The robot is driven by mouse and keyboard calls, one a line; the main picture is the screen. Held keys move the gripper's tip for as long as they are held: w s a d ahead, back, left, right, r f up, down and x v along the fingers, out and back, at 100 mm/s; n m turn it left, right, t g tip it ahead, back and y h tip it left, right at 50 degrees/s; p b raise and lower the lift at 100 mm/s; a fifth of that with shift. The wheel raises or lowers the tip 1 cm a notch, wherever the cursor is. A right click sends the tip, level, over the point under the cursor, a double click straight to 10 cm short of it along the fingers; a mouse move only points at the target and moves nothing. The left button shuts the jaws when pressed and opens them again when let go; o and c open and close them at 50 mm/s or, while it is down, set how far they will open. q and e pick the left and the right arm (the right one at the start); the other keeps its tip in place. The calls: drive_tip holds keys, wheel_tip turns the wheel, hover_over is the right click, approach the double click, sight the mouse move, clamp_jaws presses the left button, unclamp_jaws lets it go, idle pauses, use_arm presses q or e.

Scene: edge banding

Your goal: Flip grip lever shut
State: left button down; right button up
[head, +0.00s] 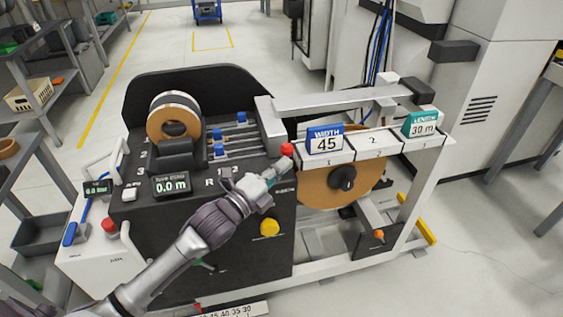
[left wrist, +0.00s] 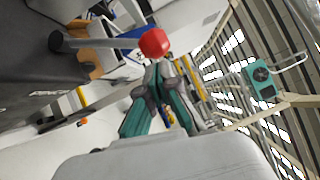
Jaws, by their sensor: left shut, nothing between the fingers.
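The grip lever's red ball knob (head: 287,150) shows at the right edge of the black machine top, beside the blue WIDTH 45 sign. In the left wrist view the red knob (left wrist: 154,42) is on the end of a grey rod (left wrist: 100,43) that runs left to a dark pivot (left wrist: 57,42). My left gripper (head: 281,169) is shut and empty, with its tips just below the knob in the head view. The teal-and-grey fingers (left wrist: 158,70) point at the knob in the wrist view. I cannot tell whether they touch it. My right gripper is not in view.
A tape roll (head: 174,117) stands on the machine top, left of several blue-handled clamps (head: 215,134). A large brown roll (head: 318,187) hangs under the white numbered rail (head: 372,142). A yellow button (head: 269,228) is on the front.

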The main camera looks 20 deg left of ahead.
use_arm(q)
drive_tip(key=shift+w+a+r, duration=0.1)
drive_tip(key=shift+w+a, duration=0.05)
drive_tip(key=shift+w, duration=0.2)
